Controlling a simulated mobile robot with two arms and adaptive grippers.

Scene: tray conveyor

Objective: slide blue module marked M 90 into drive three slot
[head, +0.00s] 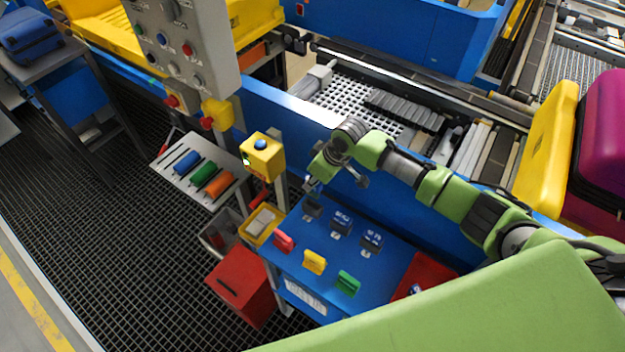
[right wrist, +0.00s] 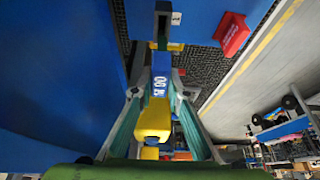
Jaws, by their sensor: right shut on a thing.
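My right gripper (head: 314,184) reaches in from the right over the far left corner of a blue table. In the right wrist view, my right gripper (right wrist: 160,76) is shut on a blue module (right wrist: 159,86) with white marking that reads like M 90 upside down. The module's far end is partly hidden by the fingers. I cannot tell which place is drive three. My left gripper is not in view.
A yellow box with a blue button (head: 262,158) stands close left of the gripper. Red (head: 284,242), yellow (head: 314,262) and green (head: 348,284) pieces stand along the table's front. A grey rack (head: 180,188) holds coloured cylinders. A red bin (head: 240,288) stands at the table's left.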

